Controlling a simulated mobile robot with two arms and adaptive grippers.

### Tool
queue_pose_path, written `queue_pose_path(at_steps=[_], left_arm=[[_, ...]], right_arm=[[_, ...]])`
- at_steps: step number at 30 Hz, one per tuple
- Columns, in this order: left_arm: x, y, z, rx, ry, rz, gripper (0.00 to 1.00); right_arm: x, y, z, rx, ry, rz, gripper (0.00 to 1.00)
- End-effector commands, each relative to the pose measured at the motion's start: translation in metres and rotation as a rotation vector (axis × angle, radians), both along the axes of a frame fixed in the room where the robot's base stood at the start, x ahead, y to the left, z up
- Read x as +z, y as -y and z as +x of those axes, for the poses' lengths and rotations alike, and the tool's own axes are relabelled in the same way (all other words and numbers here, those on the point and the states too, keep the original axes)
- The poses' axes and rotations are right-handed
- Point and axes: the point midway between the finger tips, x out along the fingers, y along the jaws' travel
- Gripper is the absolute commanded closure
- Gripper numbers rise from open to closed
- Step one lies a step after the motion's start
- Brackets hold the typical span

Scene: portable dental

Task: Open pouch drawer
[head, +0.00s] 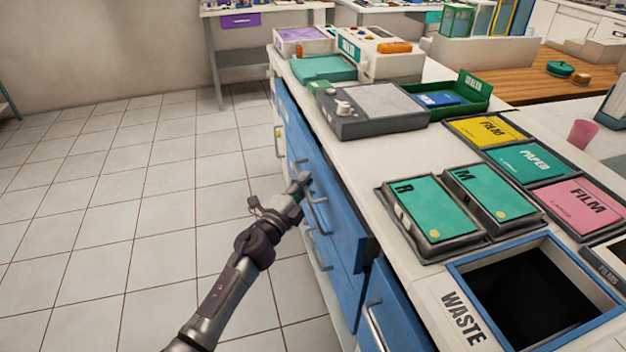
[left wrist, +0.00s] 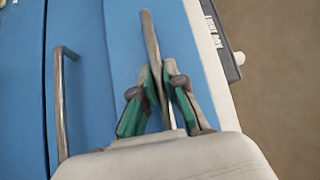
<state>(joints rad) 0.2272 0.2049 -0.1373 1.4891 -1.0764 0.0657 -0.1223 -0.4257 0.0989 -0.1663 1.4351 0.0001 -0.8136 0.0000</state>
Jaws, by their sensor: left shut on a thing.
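The blue drawer (head: 342,212) is in the front of the cabinet under the white counter. In the head view its front stands slightly proud near its right end, with a dark gap beside it. My left gripper (head: 299,186) reaches this front from the left. In the left wrist view the green and grey fingers of my left gripper (left wrist: 162,78) are closed around a grey bar handle (left wrist: 149,38) on the blue drawer front (left wrist: 112,50). The fingers partly hide the handle. No label on the drawer is readable. My right gripper is out of view.
Another bar handle (left wrist: 60,105) is beside the gripped one. A lower-right blue drawer (head: 398,310) has its own handle. The counter (head: 345,160) bears trays, a grey device (head: 372,112) and a waste bin (head: 455,270). The tiled floor (head: 130,200) at left is clear.

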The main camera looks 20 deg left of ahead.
Motion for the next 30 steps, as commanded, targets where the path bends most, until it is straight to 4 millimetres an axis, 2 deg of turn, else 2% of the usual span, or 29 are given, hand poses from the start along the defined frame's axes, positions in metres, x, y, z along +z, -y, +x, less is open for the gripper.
queue_pose_path(at_steps=[9, 18, 24, 30], left_arm=[[-0.002, -0.068, -0.046, 0.002, -0.005, 0.005, 1.00], [-0.003, -0.129, -0.088, 0.002, -0.006, 0.004, 1.00], [-0.002, -0.156, -0.106, 0.001, -0.005, 0.003, 1.00], [-0.002, -0.171, -0.116, 0.000, -0.004, 0.002, 1.00]], right_arm=[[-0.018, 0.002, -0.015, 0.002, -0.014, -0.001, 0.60], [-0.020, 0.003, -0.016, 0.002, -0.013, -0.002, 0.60], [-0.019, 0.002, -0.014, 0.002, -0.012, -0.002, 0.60], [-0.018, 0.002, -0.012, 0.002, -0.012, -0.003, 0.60]])
